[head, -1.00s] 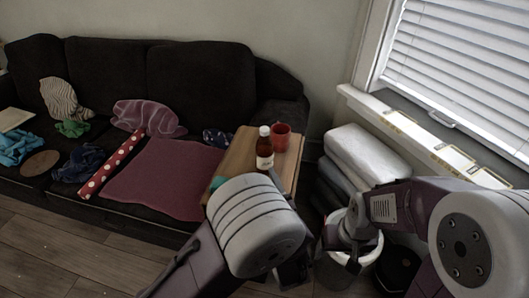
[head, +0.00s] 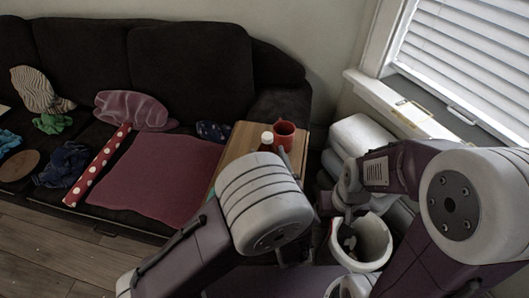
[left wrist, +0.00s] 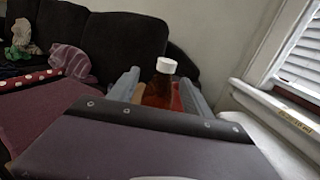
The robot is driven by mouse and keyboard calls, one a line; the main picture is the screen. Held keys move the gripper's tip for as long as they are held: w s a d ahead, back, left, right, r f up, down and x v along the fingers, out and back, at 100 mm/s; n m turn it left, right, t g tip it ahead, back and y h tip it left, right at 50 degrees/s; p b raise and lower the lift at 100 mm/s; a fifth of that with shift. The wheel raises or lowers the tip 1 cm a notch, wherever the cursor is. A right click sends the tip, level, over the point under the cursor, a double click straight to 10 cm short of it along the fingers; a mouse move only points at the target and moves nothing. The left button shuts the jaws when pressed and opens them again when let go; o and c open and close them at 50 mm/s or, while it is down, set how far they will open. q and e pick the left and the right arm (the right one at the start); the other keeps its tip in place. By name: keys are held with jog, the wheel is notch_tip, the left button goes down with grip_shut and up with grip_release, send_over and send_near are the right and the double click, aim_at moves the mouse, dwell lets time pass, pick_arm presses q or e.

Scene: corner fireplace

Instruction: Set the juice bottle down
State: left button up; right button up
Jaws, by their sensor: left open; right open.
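The juice bottle (head: 267,138), brown with a white cap, stands upright on the wooden board (head: 237,150) at the sofa's right end. My left arm hides its lower part in the head view. In the left wrist view the bottle (left wrist: 157,90) shows between the two grey fingers of my left gripper (left wrist: 160,92), which is open. Whether the fingers touch the bottle cannot be told. My right gripper (head: 347,238) hangs low by the white bin, far from the bottle, and is open.
A red cup (head: 284,134) stands right behind the bottle. The dark sofa (head: 185,70) holds a maroon cloth (head: 155,175), a red dotted roll (head: 97,165) and several clothes. White folded bedding (head: 362,137) and the white bin (head: 375,240) stand at right, below the window.

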aim_at(265, 145)
pick_arm(q)
jog(key=w, duration=0.3)
jog(key=shift+w+a+b, duration=0.15)
jog(key=shift+a+b, duration=0.2)
jog(key=shift+b, duration=0.05)
jog(key=w+b, duration=0.1)
jog(key=w, duration=0.4)
jog(key=shift+w+a+f, duration=0.1)
jog(key=shift+w, duration=0.1)
grip_shut()
dwell(0.9)
